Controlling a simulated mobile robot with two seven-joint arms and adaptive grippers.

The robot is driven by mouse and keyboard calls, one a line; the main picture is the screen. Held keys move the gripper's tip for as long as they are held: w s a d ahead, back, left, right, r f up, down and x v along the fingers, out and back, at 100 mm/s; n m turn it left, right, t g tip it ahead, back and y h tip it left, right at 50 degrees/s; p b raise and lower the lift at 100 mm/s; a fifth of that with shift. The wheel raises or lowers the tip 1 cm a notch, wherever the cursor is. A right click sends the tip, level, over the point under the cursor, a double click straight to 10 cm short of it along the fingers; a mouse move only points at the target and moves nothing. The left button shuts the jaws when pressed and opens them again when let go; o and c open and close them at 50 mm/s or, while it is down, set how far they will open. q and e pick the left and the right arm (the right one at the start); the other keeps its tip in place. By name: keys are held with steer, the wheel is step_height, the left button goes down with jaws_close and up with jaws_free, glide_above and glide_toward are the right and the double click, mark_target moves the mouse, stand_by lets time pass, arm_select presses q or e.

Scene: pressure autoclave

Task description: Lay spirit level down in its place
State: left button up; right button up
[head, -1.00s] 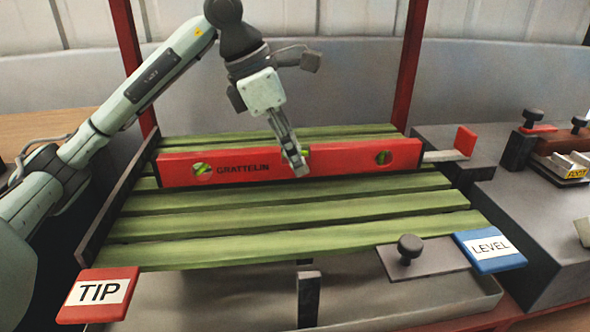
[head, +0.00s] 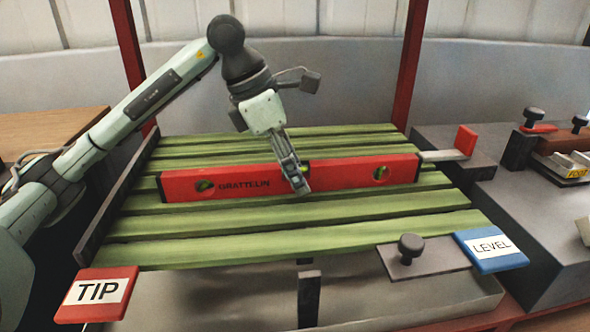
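The red spirit level (head: 345,173), marked GRATTELIN, stretches left to right across the green slatted platform (head: 300,230). Its printed long face with the vials shows toward me, and its left end is a little nearer to me than its right. My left gripper (head: 298,182) points down at the middle of the level, with its fingers over the level's middle. The fingers appear closed about it, but the far finger is hidden. Whether the level's underside touches the slats everywhere I cannot tell. My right gripper is not in view.
Red posts rise behind. The front slats are clear.

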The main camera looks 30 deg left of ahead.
arm_select(q)
steer(key=shift+r, duration=0.1)
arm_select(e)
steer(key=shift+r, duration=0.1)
arm_select(q)
steer(key=p+v, duration=0.1)
steer(key=v, duration=0.9)
steer(key=shift+r, duration=0.35)
steer(key=shift+s+a+r, duration=0.15)
steer(key=shift+a+r, duration=0.1)
steer(key=shift+r, duration=0.3)
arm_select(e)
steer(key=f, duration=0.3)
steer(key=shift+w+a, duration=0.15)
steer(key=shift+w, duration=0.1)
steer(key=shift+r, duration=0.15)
